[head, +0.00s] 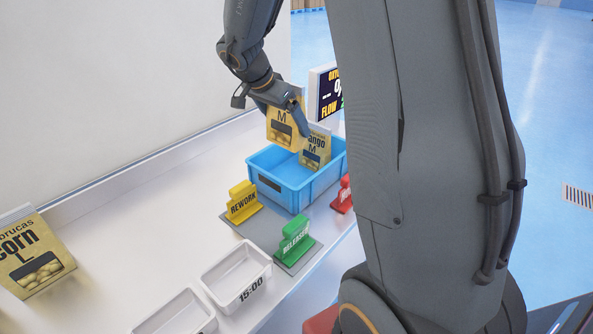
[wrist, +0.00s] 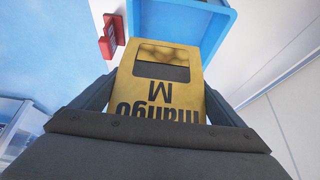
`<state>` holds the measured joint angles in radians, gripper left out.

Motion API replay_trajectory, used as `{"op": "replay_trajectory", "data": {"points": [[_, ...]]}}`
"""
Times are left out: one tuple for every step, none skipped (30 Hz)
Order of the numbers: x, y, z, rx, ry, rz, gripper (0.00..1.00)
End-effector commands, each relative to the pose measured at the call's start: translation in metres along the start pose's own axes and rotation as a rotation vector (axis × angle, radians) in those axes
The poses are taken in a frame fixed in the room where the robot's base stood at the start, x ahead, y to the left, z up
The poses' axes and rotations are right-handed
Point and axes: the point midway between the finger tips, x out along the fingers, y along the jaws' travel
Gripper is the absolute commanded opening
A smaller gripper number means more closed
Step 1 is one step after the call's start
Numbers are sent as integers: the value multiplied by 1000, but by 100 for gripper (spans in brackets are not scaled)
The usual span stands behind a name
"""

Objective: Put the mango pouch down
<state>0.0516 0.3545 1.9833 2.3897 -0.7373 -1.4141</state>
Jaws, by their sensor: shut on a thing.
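My gripper (head: 286,110) is shut on a yellow mango pouch (head: 281,130) marked M and holds it upright over the back left of the blue crate (head: 280,196). In the wrist view the held mango pouch (wrist: 160,92) sits between the fingers, its clear window toward the crate (wrist: 190,22). I cannot tell whether the two pouches touch, and the held pouch's lower edge against the crate is unclear.
A yellow REWORK sign (head: 242,203), a green RELEASED sign (head: 295,243) and a red sign (head: 343,196) stand around the crate. A dark display (head: 328,92) stands behind. The crate's near part looks empty.

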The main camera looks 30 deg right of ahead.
Motion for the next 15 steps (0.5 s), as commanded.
{"op": "replay_trajectory", "data": {"points": [[0,0,0,0,0,0,67],[2,0,0,0,0,0,67],[5,-1,2,0,0,0,67],[7,-2,3,0,0,0,67],[8,-2,4,0,0,0,67],[10,-3,5,-1,0,0,67],[11,-4,6,-1,0,-1,67],[13,-4,6,-1,0,-1,67],[14,-5,8,-2,0,-1,67],[16,-6,9,-2,0,-1,67],[19,-6,10,-2,0,-1,67],[22,-8,12,-3,0,-1,67],[24,-8,13,-3,0,-2,67],[27,-9,14,-3,0,-2,67],[30,-10,15,-3,0,-2,67]]}}
